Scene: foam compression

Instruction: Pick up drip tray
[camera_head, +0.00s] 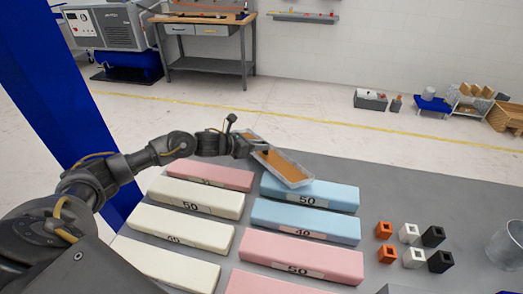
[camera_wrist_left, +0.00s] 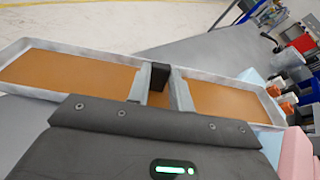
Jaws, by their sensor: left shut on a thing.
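The drip tray (camera_head: 285,170) is a long, shallow tray with pale, see-through walls and an orange-brown floor. It is at the far edge of the grey table, behind the blue foam blocks. My left gripper (camera_head: 262,146) is shut on it. In the left wrist view the tray (camera_wrist_left: 60,72) runs across the picture, and the gripper (camera_wrist_left: 158,82) is at its middle, with brown floor showing on both sides. The near end of the tray overlaps the far blue block in the head view. I cannot tell whether it touches the block or the table. My right gripper is not in view.
Blue (camera_head: 305,219), cream (camera_head: 192,226) and pink (camera_head: 300,257) foam blocks lie in two columns on the table (camera_head: 400,185). Small orange, white and black cubes (camera_head: 409,233) and a clear cup (camera_head: 507,245) are at the right. A blue post (camera_head: 65,95) stands at the left.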

